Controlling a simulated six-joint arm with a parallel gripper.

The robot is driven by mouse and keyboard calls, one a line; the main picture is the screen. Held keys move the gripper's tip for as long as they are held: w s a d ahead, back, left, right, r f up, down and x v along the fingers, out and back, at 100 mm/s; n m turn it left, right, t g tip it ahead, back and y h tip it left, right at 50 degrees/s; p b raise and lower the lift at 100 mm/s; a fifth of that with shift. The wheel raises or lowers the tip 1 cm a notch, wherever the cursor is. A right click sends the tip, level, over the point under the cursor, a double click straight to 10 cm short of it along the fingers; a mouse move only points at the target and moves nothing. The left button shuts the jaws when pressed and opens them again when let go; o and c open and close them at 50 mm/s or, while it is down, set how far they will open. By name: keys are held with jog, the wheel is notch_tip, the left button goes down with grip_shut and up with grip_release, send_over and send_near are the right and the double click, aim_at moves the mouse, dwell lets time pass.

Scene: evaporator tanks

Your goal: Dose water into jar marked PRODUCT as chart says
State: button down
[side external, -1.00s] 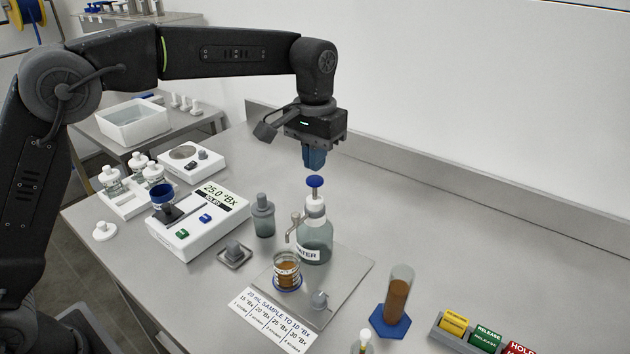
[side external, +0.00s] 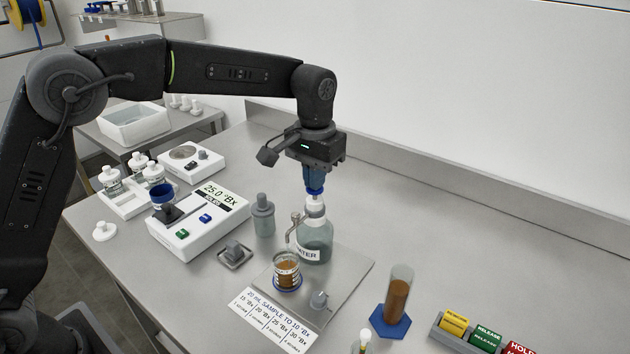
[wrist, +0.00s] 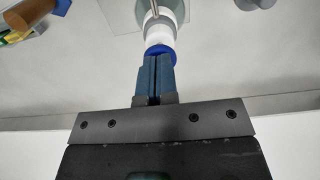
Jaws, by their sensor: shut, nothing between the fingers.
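The water bottle (side external: 316,238) is a clear dispenser labelled WATER, with a white collar, a metal spout and a blue pump head. My gripper (side external: 315,186) is shut and empty, its blue fingertips directly over the pump head and seemingly touching it. The wrist view also shows my closed fingers (wrist: 154,66) at the blue pump head (wrist: 160,50). A glass jar (side external: 287,271) with brown liquid stands under the spout; its marking is not readable. The chart (side external: 271,319) reads 20 mL sample to 10 °Bx, with columns for 15, 20, 25 and 30 °Bx. The refractometer (side external: 199,222) displays 25.0 °Bx.
A cylinder of brown liquid (side external: 397,298) on a blue base stands to the right. Yellow, green and red label blocks (side external: 486,338) sit at front right. A grey-capped bottle (side external: 263,217) stands left of the water bottle. The bench behind the bottle is clear.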

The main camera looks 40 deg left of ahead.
jog(key=shift+f, duration=0.65)
jog(key=shift+r, duration=2.75)
notch_tip(320, 180, up, 5)
